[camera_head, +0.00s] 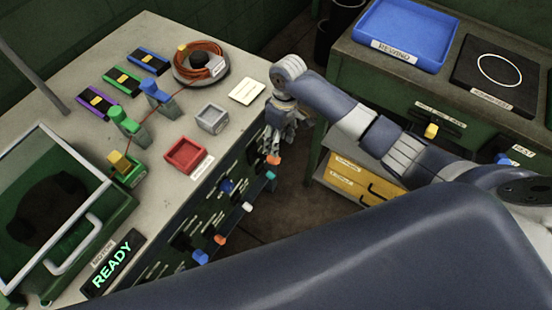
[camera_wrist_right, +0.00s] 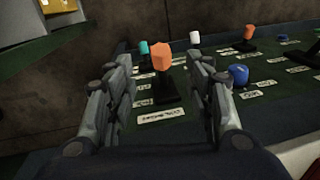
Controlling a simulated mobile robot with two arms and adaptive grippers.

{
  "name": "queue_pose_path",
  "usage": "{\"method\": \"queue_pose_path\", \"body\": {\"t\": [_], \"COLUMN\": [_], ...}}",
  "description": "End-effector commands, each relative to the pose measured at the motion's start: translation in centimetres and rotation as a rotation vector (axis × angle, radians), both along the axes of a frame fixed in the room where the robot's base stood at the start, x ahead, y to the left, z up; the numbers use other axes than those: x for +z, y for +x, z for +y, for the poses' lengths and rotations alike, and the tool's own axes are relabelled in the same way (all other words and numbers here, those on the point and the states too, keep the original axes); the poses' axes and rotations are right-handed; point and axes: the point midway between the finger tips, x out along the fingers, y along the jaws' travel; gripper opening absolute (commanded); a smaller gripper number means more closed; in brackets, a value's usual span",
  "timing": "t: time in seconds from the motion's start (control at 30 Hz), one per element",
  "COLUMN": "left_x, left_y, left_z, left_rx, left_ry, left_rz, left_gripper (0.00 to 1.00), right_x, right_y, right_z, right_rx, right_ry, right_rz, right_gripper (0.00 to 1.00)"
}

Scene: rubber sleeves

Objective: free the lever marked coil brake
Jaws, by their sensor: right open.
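My right gripper (camera_head: 278,132) hangs at the far upper end of the dark lever panel (camera_head: 185,205). In the right wrist view its two fingers (camera_wrist_right: 160,76) are open and empty. An orange-capped lever (camera_wrist_right: 161,57) on a black base shows between and beyond them; I cannot tell any contact. A white label (camera_wrist_right: 161,117) lies in front of that base, too blurred to read surely as coil brake. An orange cap (camera_head: 273,159) shows just below the gripper in the head view. My left gripper is not in view.
Other levers stand nearby: teal (camera_wrist_right: 144,48), white (camera_wrist_right: 194,38), another orange (camera_wrist_right: 249,34) and a blue knob (camera_wrist_right: 238,74). The bench (camera_head: 225,150) holds a red tray (camera_head: 186,155), a grey tray (camera_head: 212,118) and a cable coil (camera_head: 202,62). A green cabinet (camera_head: 385,87) stands at right.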

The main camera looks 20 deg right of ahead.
Motion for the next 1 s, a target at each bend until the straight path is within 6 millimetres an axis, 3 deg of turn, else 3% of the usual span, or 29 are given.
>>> {"method": "queue_pose_path", "body": {"t": [0.3, 0.5, 0.93, 1.0], "left_x": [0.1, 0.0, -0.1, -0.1], "left_y": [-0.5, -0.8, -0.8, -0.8], "left_z": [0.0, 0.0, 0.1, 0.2], "left_rx": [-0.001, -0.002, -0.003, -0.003], "left_ry": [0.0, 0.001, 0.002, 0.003], "left_rz": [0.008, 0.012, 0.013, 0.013], "left_gripper": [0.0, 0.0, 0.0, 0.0], "right_x": [-5.9, -8.8, -9.9, -9.9], "right_y": [-0.6, -0.7, -0.8, -0.8], "right_z": [0.7, 1.0, 1.1, 1.1], "right_rx": [-0.001, 0.0, 0.001, 0.001], "right_ry": [0.0, 0.001, 0.0, 0.0], "right_rz": [0.004, 0.002, 0.0, 0.0], "right_gripper": [0.48, 0.48, 0.48, 0.34]}}
